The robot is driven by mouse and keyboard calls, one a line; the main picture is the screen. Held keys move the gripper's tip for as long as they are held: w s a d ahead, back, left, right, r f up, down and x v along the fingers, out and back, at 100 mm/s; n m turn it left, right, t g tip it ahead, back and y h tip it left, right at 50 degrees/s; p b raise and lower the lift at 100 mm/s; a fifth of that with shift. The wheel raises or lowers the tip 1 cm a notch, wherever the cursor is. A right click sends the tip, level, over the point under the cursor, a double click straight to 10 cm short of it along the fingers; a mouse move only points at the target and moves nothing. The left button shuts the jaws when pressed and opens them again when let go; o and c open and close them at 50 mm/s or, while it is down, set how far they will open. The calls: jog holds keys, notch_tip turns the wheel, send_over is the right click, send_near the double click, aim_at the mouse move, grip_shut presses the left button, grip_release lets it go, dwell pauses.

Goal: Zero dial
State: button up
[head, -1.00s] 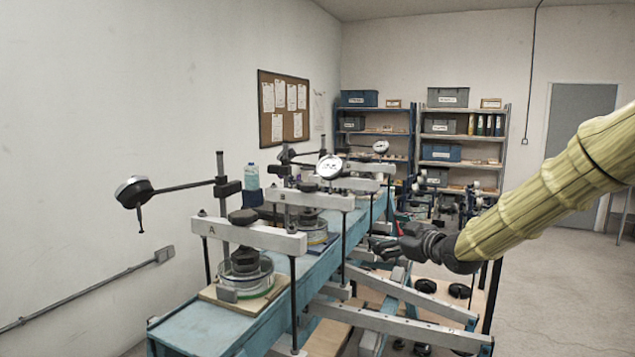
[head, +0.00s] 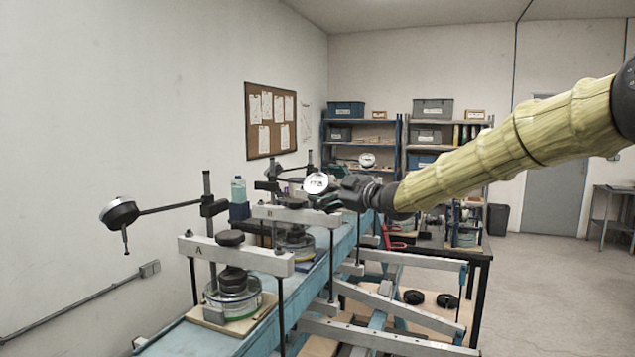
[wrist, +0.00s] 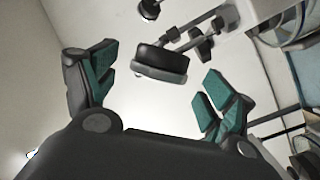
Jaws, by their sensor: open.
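A dial gauge with a white face (head: 316,183) stands above the bar marked B (head: 290,215). My gripper (head: 333,192) is just right of this dial in the head view, its fingers partly overlapping the dial's edge. In the wrist view my gripper (wrist: 160,88) is open, its teal pads wide apart. A dark dial with a grey rim (wrist: 160,62) shows edge-on in the gap between the fingers, apart from both pads. It is probably the B dial; its depth is hard to judge. The needle is too small to read. The A dial (head: 119,213) hangs out to the left, its face hidden.
The bar marked A (head: 235,253) spans a round cell (head: 233,297) on the blue bench (head: 190,341). Another white dial (head: 367,160) stands farther back. Upright posts and weight levers (head: 385,335) crowd the bench's right side. Open floor lies farther right.

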aim_at(326, 187)
jog(key=shift+p+x, duration=0.4)
jog(key=shift+x, duration=1.3)
jog(key=c, duration=1.1)
